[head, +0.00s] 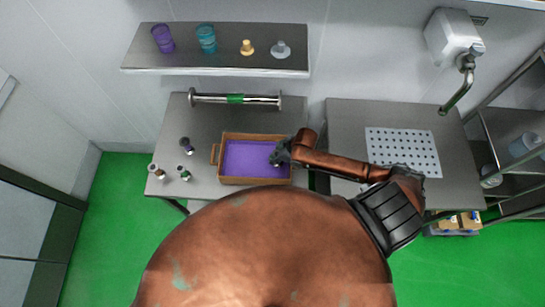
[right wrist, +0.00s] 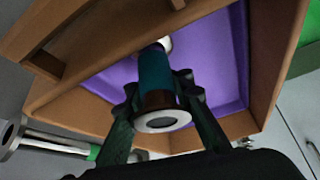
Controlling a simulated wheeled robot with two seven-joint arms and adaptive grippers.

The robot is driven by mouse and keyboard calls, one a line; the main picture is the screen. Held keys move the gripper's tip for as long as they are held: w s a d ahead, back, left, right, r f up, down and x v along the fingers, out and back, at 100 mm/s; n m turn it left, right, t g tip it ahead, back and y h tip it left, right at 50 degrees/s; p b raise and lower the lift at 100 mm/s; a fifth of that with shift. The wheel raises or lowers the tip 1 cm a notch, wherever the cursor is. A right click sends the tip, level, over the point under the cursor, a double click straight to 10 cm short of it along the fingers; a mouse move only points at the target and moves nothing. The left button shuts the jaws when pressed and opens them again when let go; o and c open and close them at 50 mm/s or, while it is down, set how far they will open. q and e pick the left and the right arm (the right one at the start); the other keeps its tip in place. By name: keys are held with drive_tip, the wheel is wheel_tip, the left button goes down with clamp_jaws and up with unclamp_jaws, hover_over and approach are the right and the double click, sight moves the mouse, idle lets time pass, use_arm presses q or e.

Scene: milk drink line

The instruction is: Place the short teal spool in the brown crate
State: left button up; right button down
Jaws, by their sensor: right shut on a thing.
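The brown crate (head: 257,182) stands on the left table, with a purple inside floor (head: 245,158). My right gripper (head: 279,156) is over the right part of the crate. In the right wrist view, its dark fingers (right wrist: 157,95) are shut on the teal spool (right wrist: 156,72). The spool has a dark, pale-ringed near end and a light far end. It is over the purple floor within the crate walls (right wrist: 265,60); I cannot tell whether it touches the floor. The gripper mostly hides the spool in the head view. My left gripper is not in view.
Small spools (head: 184,173) stand on the table left of the crate. A metal bar with a green middle (head: 235,99) lies behind it. A shelf (head: 215,69) above holds two cups and two small pieces. A perforated plate (head: 402,150) lies on the right table.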

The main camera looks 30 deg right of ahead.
drive_tip(key=c, duration=1.7)
unclamp_jaws()
drive_tip(key=shift+r, duration=0.1)
drive_tip(key=shift+r, duration=0.35)
drive_tip(key=b+v, duration=0.1)
drive_tip(key=v, duration=1.1)
drive_tip(key=shift+r, duration=0.15)
